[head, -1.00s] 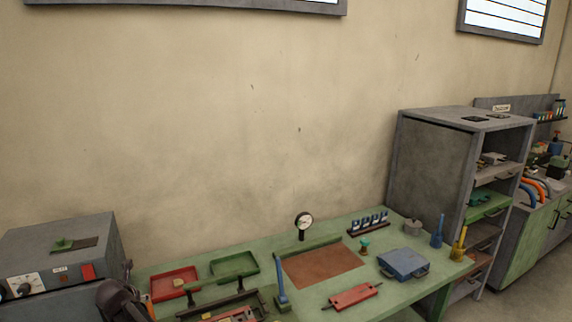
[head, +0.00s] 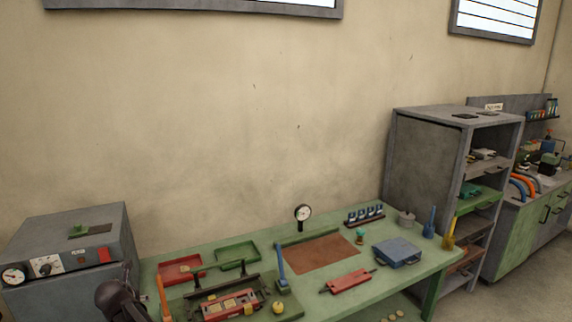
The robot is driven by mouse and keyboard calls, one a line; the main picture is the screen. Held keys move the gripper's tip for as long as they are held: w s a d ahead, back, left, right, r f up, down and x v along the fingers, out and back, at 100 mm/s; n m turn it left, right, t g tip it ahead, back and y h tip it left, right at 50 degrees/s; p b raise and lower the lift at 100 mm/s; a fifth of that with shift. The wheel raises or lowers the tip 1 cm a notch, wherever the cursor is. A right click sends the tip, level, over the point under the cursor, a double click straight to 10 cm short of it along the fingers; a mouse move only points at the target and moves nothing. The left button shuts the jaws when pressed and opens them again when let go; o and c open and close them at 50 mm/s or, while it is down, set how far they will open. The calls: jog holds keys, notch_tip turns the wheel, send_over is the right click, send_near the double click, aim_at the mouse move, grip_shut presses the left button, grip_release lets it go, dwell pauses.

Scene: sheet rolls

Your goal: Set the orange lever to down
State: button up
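An orange bar (head: 163,297), which looks like the orange lever, stands near the left front of the green workbench (head: 335,287). It is close to upright, its top tilted slightly left, and its lower end is cut off or hidden at the bottom of the picture. A dark rounded part of my own arm shows just left of it at the bottom left. My gripper's fingers do not show, so I cannot see whether they are open or shut.
A grey cabinet (head: 75,240) stands left, a grey shelf unit (head: 428,165) right.

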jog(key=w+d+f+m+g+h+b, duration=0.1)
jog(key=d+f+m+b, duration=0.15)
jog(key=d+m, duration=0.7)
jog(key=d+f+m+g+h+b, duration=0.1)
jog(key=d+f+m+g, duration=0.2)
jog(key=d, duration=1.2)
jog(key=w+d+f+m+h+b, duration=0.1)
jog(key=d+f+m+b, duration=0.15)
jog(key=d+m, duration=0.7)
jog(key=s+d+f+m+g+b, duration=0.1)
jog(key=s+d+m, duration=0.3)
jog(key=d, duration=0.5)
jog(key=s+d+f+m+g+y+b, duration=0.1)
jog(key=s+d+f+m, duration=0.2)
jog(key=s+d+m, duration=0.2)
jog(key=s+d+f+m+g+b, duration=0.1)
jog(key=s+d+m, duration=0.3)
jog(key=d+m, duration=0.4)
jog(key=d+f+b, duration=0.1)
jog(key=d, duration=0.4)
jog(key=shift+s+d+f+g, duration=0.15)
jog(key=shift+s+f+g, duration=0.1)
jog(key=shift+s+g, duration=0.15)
